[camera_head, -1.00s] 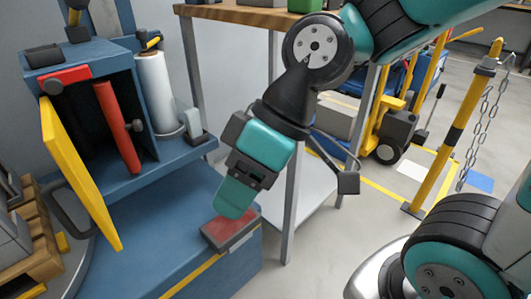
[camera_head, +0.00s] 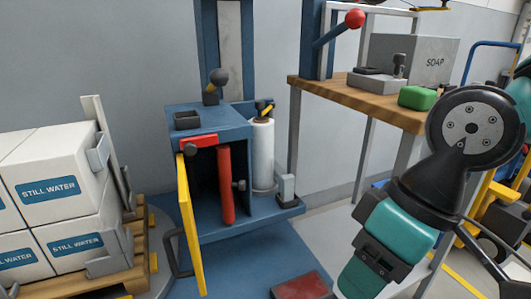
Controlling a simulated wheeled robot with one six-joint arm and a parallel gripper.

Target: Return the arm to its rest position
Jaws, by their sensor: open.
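My arm hangs in at the right of the head view, with its teal and black wrist bent downward. My gripper (camera_head: 362,279) points down and left at the lower edge, and its tip is partly cut off. I see nothing held in it. It is open, though the gap between the fingers is hard to make out. It appears just right of a dark red pad (camera_head: 301,287) on the blue base; whether they touch cannot be told.
A blue cabinet (camera_head: 181,229) has its yellow door (camera_head: 189,225) swung open, with a red bar (camera_head: 226,186) inside. A white roll (camera_head: 262,155) stands beside it. Boxes of water (camera_head: 60,190) sit on a pallet at left.

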